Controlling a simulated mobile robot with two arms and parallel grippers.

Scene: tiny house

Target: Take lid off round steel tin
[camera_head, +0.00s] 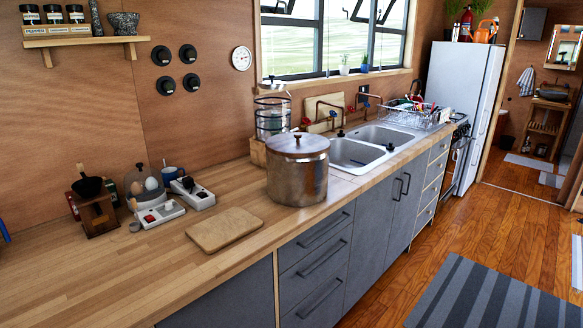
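A round steel tin (297,180) stands upright on the wooden counter, left of the sink and close to the counter's front edge. Its lid (297,144) sits on top and looks brownish, with a small dark knob (296,136) in the middle. The lid appears level and seated on the rim. The inside of the tin is hidden. Neither of my grippers shows in the head view, and nothing touches the tin or its lid.
A wooden cutting board (224,229) lies left of the tin. A glass dispenser (272,115) stands close behind it. The double sink (366,146) and dish rack (413,113) are to the right. Power strips (160,215) and small items crowd the back left. The counter's front left is clear.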

